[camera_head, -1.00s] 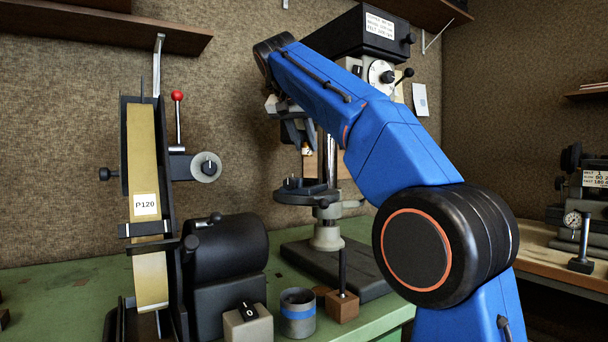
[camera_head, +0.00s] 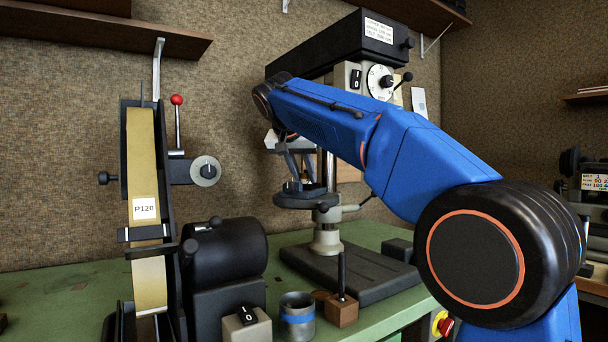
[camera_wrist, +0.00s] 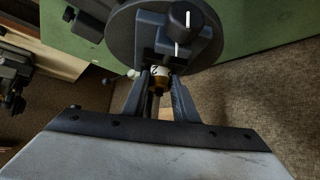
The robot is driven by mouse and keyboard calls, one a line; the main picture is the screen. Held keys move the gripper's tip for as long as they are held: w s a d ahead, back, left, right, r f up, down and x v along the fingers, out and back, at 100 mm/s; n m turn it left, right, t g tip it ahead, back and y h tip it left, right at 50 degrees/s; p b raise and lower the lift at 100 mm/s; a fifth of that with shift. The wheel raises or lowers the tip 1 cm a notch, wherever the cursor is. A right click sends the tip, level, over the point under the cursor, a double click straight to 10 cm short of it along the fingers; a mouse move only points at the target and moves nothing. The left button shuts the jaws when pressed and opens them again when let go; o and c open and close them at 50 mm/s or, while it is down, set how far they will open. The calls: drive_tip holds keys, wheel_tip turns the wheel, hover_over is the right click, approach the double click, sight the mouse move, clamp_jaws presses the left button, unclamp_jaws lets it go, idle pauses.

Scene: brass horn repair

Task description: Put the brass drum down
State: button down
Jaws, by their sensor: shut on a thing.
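The brass drum (camera_wrist: 159,83) is a small brass-coloured piece between my fingertips in the wrist view. It has a pale, marked face, and the fingers cover much of it. My gripper (camera_wrist: 160,82) is shut on it, close to the vise (camera_wrist: 178,38) with the black knob on the drill press's round table (camera_wrist: 122,38). I cannot tell whether the drum touches the vise. In the head view my gripper (camera_head: 300,176) points down just over the press table (camera_head: 305,201), and the drum is not clearly visible.
A belt sander (camera_head: 147,205) marked P120 stands at the left. A grey cup with a blue band (camera_head: 297,318) and a wooden block with a black rod (camera_head: 342,309) stand at the bench's front. The press head (camera_head: 370,70) overhangs my wrist. The press base (camera_head: 350,272) is bare.

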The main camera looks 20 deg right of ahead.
drive_tip(key=c, duration=1.4)
unclamp_jaws()
drive_tip(key=v, duration=1.2)
